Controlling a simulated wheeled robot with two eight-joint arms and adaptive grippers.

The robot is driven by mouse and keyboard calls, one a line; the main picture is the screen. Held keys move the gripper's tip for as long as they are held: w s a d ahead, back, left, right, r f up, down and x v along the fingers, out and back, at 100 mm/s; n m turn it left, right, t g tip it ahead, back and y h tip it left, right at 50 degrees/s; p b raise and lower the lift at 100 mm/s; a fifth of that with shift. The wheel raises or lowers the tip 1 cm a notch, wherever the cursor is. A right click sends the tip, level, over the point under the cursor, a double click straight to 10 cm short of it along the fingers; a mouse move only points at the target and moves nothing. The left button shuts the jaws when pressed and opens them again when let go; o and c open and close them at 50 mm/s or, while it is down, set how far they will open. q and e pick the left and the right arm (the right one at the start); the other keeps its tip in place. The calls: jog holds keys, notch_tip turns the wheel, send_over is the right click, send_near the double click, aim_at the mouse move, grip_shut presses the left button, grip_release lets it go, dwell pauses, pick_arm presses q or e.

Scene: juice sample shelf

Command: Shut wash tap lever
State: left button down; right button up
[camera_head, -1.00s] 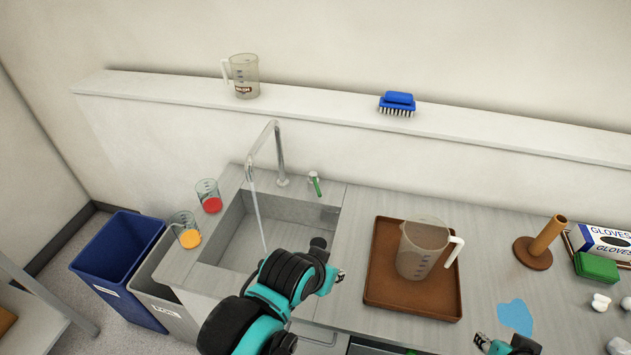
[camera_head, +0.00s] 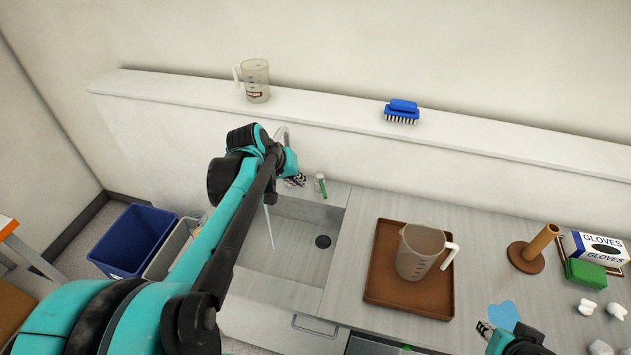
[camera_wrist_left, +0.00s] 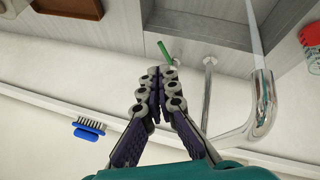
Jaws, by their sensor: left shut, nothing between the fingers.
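The wash tap's green lever (camera_head: 321,187) stands on the sink's back ledge, right of the spout, and also shows in the left wrist view (camera_wrist_left: 165,53). The chrome spout (camera_wrist_left: 264,105) is mostly behind my left arm in the head view. A stream of water (camera_head: 269,228) runs into the sink (camera_head: 290,245). My left gripper (camera_head: 297,180) is shut and empty, just left of the lever. In the left wrist view its closed fingertips (camera_wrist_left: 160,76) are close to the lever; I cannot tell if they touch. My right gripper (camera_head: 484,328) is at the lower right, too small to read.
A brown tray (camera_head: 376,285) with a measuring jug (camera_head: 419,252) stands right of the sink. A clear jug (camera_head: 256,82) and a blue brush (camera_head: 402,110) are on the wall ledge. A blue bin (camera_head: 130,240) stands at left. My left arm hides the sink's left side.

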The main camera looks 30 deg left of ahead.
pick_arm(q)
jog(key=w+a, duration=0.1)
jog(key=a, duration=0.3)
jog(key=b, duration=0.5)
send_near(322, 186)
notch_tip(322, 186, down, 6)
jog(key=w, duration=0.1)
jog(key=shift+w+d+f+n, duration=0.2)
jog(key=shift+w+f+n, duration=0.1)
jog(key=shift+n, duration=0.1)
jog(key=shift+d, duration=0.1)
jog(key=shift+d+n, duration=0.2)
jog(key=shift+n, duration=0.2)
